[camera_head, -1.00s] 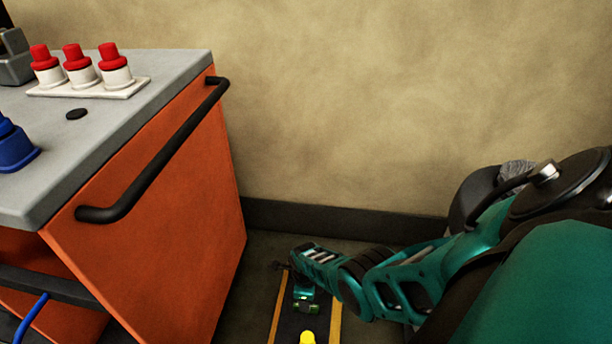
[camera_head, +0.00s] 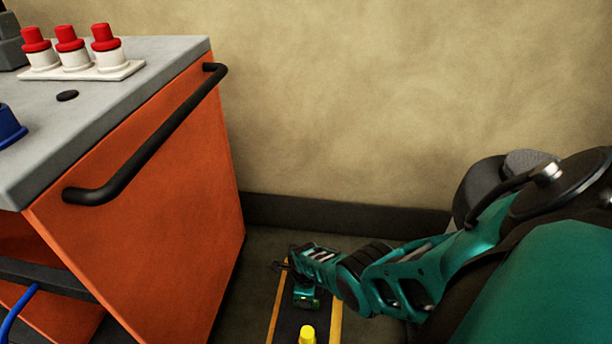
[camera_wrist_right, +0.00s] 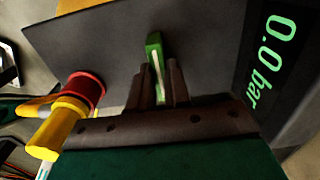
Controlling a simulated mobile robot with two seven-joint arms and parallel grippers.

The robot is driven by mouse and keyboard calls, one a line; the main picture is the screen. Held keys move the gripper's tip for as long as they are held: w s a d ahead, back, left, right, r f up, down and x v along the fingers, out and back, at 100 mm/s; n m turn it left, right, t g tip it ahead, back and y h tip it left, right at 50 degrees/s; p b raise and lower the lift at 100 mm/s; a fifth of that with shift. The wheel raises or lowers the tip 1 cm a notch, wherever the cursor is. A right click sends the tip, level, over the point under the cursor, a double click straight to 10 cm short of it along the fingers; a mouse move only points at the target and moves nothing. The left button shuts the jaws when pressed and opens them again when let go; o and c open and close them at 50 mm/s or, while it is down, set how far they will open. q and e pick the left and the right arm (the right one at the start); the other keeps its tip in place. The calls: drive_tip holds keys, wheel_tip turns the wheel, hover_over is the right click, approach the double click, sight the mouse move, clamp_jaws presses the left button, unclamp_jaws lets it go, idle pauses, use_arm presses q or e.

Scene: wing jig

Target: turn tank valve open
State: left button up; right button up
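In the right wrist view a green lever (camera_wrist_right: 155,52) with a white stripe stands out in front of a dark grey panel (camera_wrist_right: 100,45). I take it for the tank valve's handle. My right gripper (camera_wrist_right: 156,75) has its two brown fingers apart, one on each side of the lever. A narrow gap shows beside the lever, and I cannot tell whether either finger touches it. A green display (camera_wrist_right: 275,55) at the right reads 0.0 bar. In the head view my right arm reaches down near the floor, and its fingers are too small to judge. My left gripper is out of view.
A red and yellow fitting (camera_wrist_right: 75,105) sits left of the fingers in the wrist view. In the head view an orange cart (camera_head: 170,210) with a black handle (camera_head: 150,145) stands at the left, a yellow cap (camera_head: 307,334) shows low down, and a wall (camera_head: 400,100) closes the back.

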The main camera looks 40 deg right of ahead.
clamp_jaws()
